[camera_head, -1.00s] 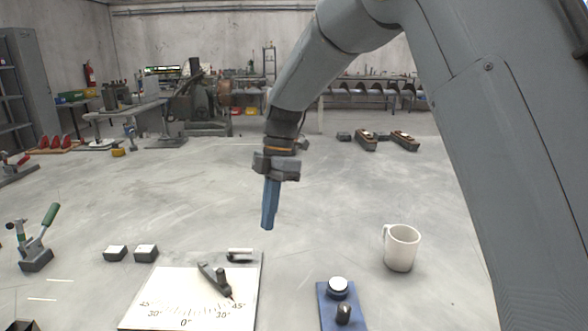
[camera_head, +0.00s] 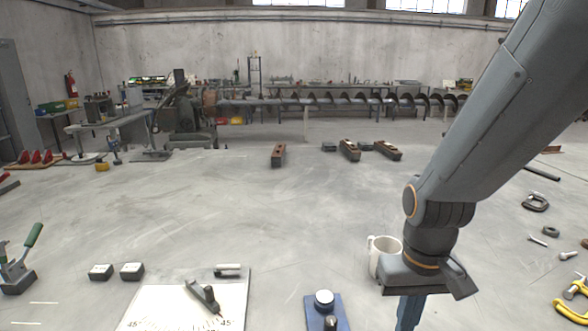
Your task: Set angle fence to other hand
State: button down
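The angle fence (camera_head: 203,296) is a dark grey bar on a white plate (camera_head: 172,284) printed with an angle scale. The plate lies at the bottom, left of centre, and its lower part is cut off. The fence slants down to the right, its tip near the right-hand 45° mark. My gripper (camera_head: 408,314) points down at the lower right, well right of the plate. Its blue fingers overlap and run to the picture's bottom edge, so their gap is hidden.
A white mug (camera_head: 375,246) stands just behind my gripper, partly hidden by it. A blue base (camera_head: 312,310) with a white button lies between plate and gripper. Two small blocks (camera_head: 131,271) and a green-handled clamp (camera_head: 33,236) are left. A yellow-handled tool (camera_head: 570,309) lies far right.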

aim_at(206, 295)
jog(key=u, duration=1.35)
jog(key=k, duration=0.5)
jog(key=u, duration=0.6)
jog(key=i, duration=1.05)
jog(key=z, duration=0.65)
